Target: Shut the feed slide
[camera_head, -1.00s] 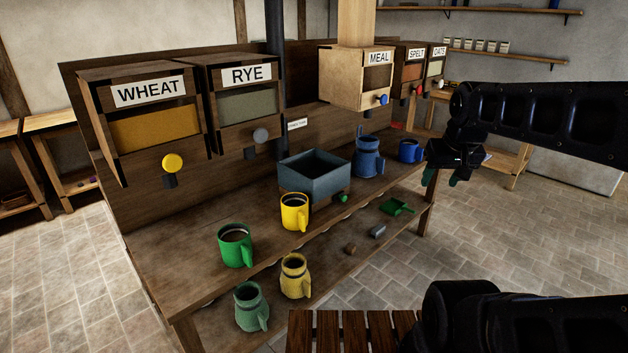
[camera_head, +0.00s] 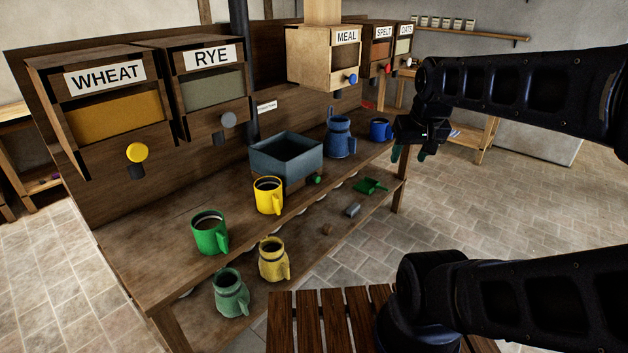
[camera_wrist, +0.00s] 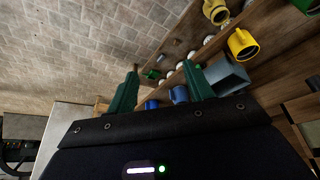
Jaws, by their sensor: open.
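No part is labelled as the feed slide, and I cannot tell which piece it is. Candidates are the knobs under the bins: a yellow knob (camera_head: 137,152) under WHEAT, a grey knob (camera_head: 229,119) under RYE, a blue knob (camera_head: 351,79) under MEAL, a red knob (camera_head: 385,69) under SPELT. A grey-blue open hopper (camera_head: 286,158) on the bench has a small green knob (camera_head: 316,179) at its front. My gripper (camera_head: 408,153) is open and empty beyond the bench's right end, apart from all of these. Its green fingers are spread in the wrist view (camera_wrist: 164,82).
A green mug (camera_head: 208,235), a yellow mug (camera_head: 268,196), a blue jug (camera_head: 341,138) and a blue mug (camera_head: 380,129) stand on the bench. The lower shelf holds a green jug (camera_head: 231,294), a yellow jug (camera_head: 272,260) and a green scoop (camera_head: 371,186). The floor at right is clear.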

